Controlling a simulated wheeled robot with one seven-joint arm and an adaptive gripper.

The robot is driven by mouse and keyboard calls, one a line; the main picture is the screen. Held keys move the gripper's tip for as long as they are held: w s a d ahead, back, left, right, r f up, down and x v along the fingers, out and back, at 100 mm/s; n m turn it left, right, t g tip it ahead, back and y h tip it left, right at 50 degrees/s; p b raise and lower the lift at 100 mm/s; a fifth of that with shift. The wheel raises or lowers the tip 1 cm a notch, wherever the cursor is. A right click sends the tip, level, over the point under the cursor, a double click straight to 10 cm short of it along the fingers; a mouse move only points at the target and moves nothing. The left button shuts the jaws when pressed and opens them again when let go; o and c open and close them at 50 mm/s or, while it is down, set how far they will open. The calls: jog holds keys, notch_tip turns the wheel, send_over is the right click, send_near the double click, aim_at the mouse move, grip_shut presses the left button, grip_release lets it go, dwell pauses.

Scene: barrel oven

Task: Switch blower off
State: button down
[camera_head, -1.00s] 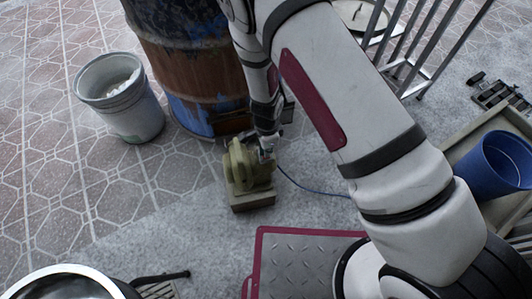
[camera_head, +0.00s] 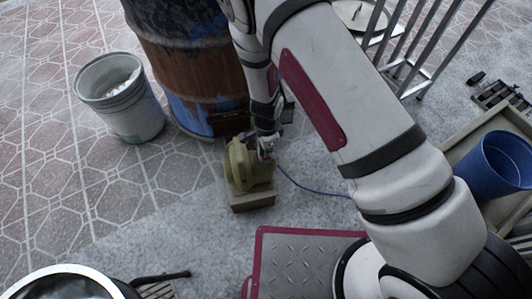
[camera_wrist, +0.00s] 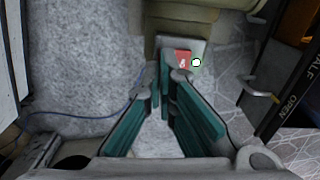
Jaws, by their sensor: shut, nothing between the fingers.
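The blower (camera_head: 240,167) is a small olive-beige machine on a block-like base, standing on the floor in front of the barrel. In the wrist view part of its body (camera_wrist: 175,18) shows at the top. A red switch (camera_wrist: 183,60) with a white mark sits on a pale plate, with a round white-and-green dot (camera_wrist: 196,62) beside it. My gripper (camera_wrist: 168,70) has teal finger pads and is shut and empty. Its tips are right at the left side of the switch and partly cover it. I cannot tell if they touch. In the head view my gripper (camera_head: 267,152) is at the blower's upper right.
The rusty blue barrel (camera_head: 195,65) stands just behind the blower. A grey bucket (camera_head: 125,100) is to its left. A blue cable (camera_head: 315,190) runs right from the blower. A red-edged metal plate (camera_head: 300,262) lies in front, and a blue bucket (camera_head: 492,165) stands at the right.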

jog(key=shift+f+b, duration=0.75)
jog(key=shift+f, duration=0.3)
dwell(0.4)
jog(key=shift+r, duration=0.15)
jog(key=shift+r+p, duration=3)
jog(key=shift+r, duration=0.35)
